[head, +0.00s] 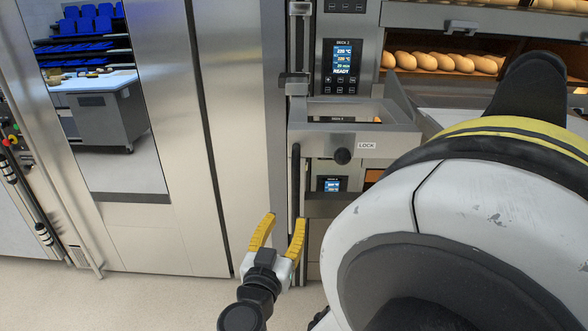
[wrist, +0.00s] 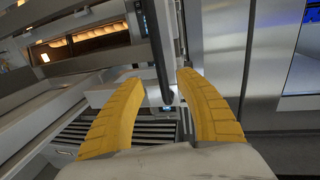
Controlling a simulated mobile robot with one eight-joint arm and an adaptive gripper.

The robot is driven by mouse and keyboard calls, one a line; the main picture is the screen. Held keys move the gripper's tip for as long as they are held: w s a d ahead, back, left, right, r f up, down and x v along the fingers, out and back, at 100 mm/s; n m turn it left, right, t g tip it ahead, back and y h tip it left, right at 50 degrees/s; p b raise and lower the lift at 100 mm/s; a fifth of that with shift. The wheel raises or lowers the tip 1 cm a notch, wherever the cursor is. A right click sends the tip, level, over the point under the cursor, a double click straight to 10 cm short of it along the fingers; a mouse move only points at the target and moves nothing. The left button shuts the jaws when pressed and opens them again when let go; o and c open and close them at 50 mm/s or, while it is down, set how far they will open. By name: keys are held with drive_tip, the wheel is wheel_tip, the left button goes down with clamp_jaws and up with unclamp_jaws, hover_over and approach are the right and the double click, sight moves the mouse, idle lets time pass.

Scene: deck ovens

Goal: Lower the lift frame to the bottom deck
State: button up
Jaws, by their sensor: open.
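The lift frame (head: 312,146) is a grey metal frame in front of the ovens, at about the DECK 2 panel's lower edge in the head view. It carries a black round knob (head: 343,156) beside a LOCK label (head: 367,146). A dark upright bar (head: 296,185) hangs at its left side. My gripper (head: 278,233) is open and empty, below the frame near the bar's lower end. In the wrist view the bar (wrist: 154,50) shows between the yellow fingertips (wrist: 160,84); I cannot tell whether it is within their reach. No contact shows.
Loaves (head: 440,62) lie in a lit oven deck at the upper right. A lower deck panel (head: 331,184) shows under the frame. Tall steel doors (head: 170,235) stand to the left. A grey trolley (head: 105,112) shows within the left panel. The floor (head: 150,300) in front is clear.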

sight(295, 198)
drive_tip(key=b+x, duration=0.1)
drive_tip(key=x, duration=0.9)
drive_tip(key=shift+w+d, duration=0.1)
drive_tip(key=shift+w, duration=0.25)
clamp_jaws()
